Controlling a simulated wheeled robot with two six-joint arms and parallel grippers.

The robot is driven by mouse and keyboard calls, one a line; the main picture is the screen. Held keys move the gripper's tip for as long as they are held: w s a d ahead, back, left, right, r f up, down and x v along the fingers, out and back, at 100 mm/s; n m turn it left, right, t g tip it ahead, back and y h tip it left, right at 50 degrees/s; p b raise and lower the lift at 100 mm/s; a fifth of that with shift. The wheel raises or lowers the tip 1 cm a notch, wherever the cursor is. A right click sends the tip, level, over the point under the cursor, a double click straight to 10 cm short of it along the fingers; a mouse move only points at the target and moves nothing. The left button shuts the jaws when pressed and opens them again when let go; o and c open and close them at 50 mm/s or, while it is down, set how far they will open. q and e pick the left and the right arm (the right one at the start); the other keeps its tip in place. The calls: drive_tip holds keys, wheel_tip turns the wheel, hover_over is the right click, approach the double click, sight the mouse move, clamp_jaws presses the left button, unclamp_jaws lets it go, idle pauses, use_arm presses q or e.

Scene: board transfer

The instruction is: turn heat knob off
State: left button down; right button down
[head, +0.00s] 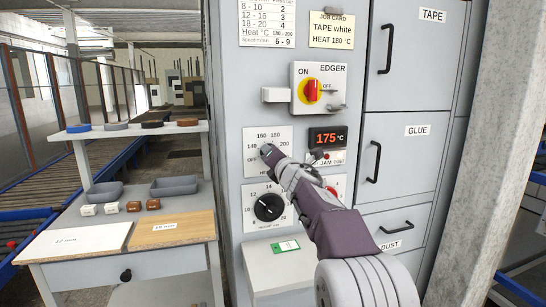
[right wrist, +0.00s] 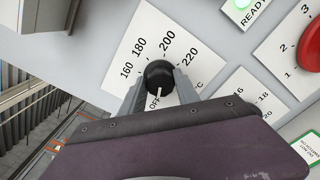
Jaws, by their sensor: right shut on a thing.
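The heat knob (right wrist: 158,72) is a round black knob on a white dial plate (head: 250,140) marked 160 to 220 °C and OFF. In the right wrist view, its white pointer line points toward the OFF label. My right gripper (right wrist: 158,80) is shut on the knob, with a grey finger on each side. In the head view my right gripper (head: 270,154) reaches the dial from the lower right and hides the knob's lower right. My left gripper is not in view.
A black dial knob (head: 268,207) sits below, and a red and yellow EDGER switch (head: 313,91) above. A lit green READY lamp (right wrist: 242,4) shows. A workbench (head: 190,258) stands left.

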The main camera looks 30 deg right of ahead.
drive_tip(key=shift+f, duration=0.1)
drive_tip(key=c, duration=0.9)
unclamp_jaws()
drive_tip(key=shift+s, duration=0.1)
drive_tip(key=v, duration=0.9)
drive_tip(key=shift+b, duration=0.35)
